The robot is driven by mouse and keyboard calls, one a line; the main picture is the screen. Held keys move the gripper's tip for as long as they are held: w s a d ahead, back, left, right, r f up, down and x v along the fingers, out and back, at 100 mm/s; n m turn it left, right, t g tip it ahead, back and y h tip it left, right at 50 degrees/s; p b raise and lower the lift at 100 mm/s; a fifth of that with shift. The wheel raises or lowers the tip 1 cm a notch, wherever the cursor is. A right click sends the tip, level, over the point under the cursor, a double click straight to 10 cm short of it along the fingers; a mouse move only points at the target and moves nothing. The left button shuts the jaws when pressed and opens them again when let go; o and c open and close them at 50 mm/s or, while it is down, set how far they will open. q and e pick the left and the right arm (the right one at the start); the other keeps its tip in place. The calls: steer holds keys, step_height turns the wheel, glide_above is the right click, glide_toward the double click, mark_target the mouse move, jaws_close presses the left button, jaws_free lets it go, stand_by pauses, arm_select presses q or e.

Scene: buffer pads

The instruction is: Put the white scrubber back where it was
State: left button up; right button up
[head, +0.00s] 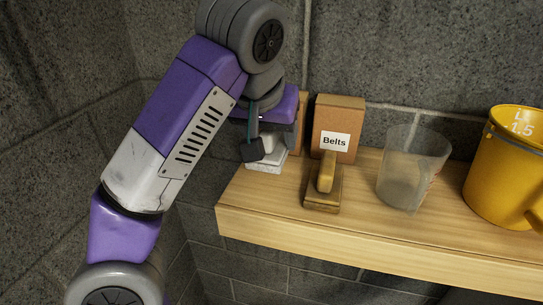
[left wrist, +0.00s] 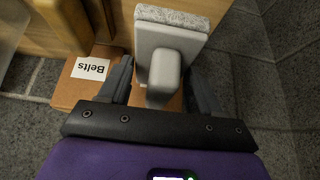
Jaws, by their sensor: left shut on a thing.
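The white scrubber (head: 268,163) is at the left end of the wooden shelf (head: 400,236). Its upper part is partly hidden by my left gripper (head: 262,146). In the left wrist view, the scrubber (left wrist: 173,30) shows a pale block, a rounded handle and a speckled grey pad. My left gripper (left wrist: 163,85) has its fingers on either side of the handle and is shut on it. I cannot tell whether the pad touches the shelf. My right gripper is not in view.
A cardboard box labelled Belts (head: 338,113) stands at the back, with a wooden-handled brown scrubber (head: 322,198) in front. A translucent cup (head: 412,170) and a yellow jug (head: 503,165) stand to the right. A block wall (head: 450,50) is behind. The shelf's left edge is close to the scrubber.

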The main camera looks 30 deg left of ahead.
mark_target(263, 134)
arm_select(q)
steer(key=shift+s+f, duration=0.2)
steer(key=shift+f, duration=0.35)
steer(key=shift+w+f, duration=0.15)
steer(key=shift+f, duration=0.2)
step_height(263, 134, down, 2)
steer(key=shift+f, duration=0.15)
steer(key=shift+w+f, duration=0.2)
steer(key=shift+f, duration=0.3)
steer(key=o, duration=1)
steer(key=shift+f, duration=0.2)
steer(key=shift+v, duration=3.8)
steer(key=shift+a, duration=0.1)
